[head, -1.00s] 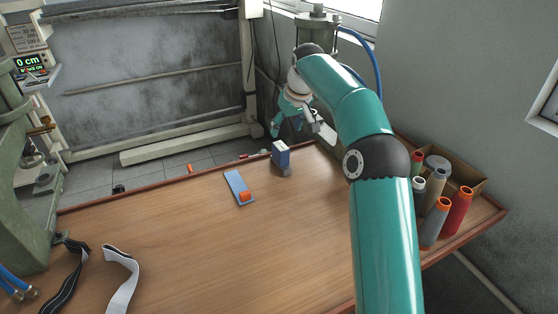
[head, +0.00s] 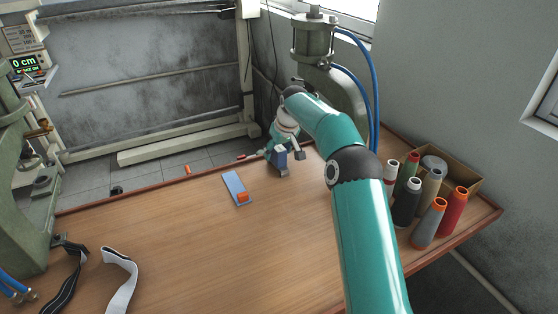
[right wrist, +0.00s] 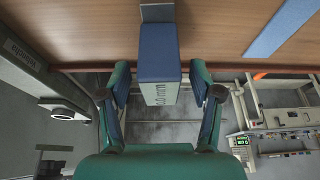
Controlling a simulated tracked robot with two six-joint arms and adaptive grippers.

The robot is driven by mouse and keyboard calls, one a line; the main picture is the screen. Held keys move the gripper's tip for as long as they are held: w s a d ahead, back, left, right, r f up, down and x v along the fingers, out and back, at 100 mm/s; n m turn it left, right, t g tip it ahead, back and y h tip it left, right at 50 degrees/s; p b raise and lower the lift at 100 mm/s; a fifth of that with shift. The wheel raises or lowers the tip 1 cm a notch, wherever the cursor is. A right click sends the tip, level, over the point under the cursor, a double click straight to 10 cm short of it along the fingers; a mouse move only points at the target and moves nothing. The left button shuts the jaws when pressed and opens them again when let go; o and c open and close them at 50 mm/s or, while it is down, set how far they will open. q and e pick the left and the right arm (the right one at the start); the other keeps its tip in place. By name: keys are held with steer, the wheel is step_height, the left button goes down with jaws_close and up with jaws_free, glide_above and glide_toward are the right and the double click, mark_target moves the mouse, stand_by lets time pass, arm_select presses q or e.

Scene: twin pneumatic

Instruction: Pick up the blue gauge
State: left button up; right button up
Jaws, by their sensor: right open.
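The blue gauge (head: 281,162) appears to be the upright blue block with a grey foot near the far edge of the table. In the right wrist view, the blue gauge (right wrist: 157,62) shows a pale face with dark markings. My right gripper (head: 284,153) is open and low over it, partly hiding it in the head view. In the right wrist view, the fingers of my right gripper (right wrist: 160,85) stand on either side of the gauge, with a gap on both sides. My left gripper is not in view.
Several thread spools (head: 407,201) and a cardboard box (head: 462,177) stand at the right. A black strap (head: 70,272) and a pale strap (head: 122,277) lie at front left. The middle of the table is clear.

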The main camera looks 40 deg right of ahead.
steer(key=shift+c, duration=0.3)
jaws_close()
steer(key=shift+r, duration=0.1)
steer(key=shift+r, duration=0.15)
